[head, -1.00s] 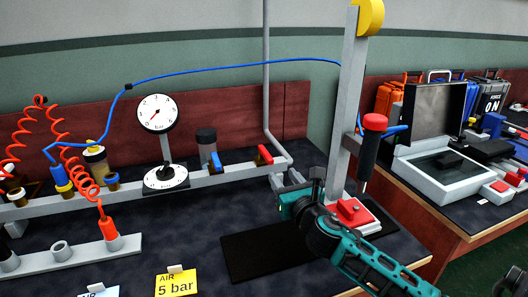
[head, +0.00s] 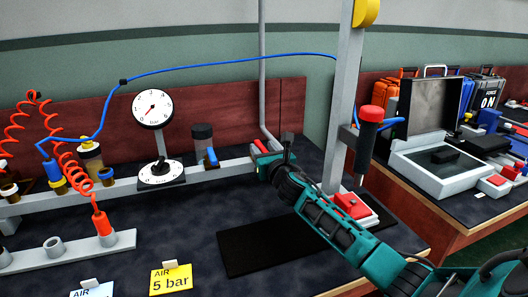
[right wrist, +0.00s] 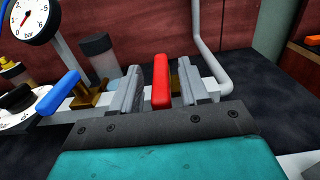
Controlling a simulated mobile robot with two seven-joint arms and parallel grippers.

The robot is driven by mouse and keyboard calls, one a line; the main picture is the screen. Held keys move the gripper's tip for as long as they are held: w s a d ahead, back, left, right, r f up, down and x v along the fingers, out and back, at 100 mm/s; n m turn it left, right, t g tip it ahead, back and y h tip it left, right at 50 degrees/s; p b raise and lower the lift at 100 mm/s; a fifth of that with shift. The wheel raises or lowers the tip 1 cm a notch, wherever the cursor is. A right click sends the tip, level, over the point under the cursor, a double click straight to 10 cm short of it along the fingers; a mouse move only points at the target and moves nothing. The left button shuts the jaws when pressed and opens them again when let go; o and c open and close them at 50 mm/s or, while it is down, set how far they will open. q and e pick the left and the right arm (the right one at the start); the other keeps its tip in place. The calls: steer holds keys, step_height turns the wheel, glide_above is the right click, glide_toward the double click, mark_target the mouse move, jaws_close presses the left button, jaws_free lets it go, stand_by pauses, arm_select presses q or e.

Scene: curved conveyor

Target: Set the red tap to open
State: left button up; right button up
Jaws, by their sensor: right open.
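The red tap (head: 261,146) sits at the right end of the grey pipe on the bench, by the vertical pipe. In the head view my right gripper (head: 273,153) is at the tap and hides much of it. In the right wrist view the tap's red handle (right wrist: 161,80) stands between the two grey fingers of my open right gripper (right wrist: 157,88). My left gripper is not in view.
A blue tap (head: 211,157) is on the same pipe to the left, beside a dark-topped cylinder (head: 203,138). A gauge (head: 153,108) stands further left. A grey post (head: 342,100) and a red-button box (head: 351,206) are to the right. A black mat (head: 260,245) lies clear in front.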

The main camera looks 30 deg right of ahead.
steer(key=shift+c, duration=0.3)
jaws_close()
stand_by(0.4)
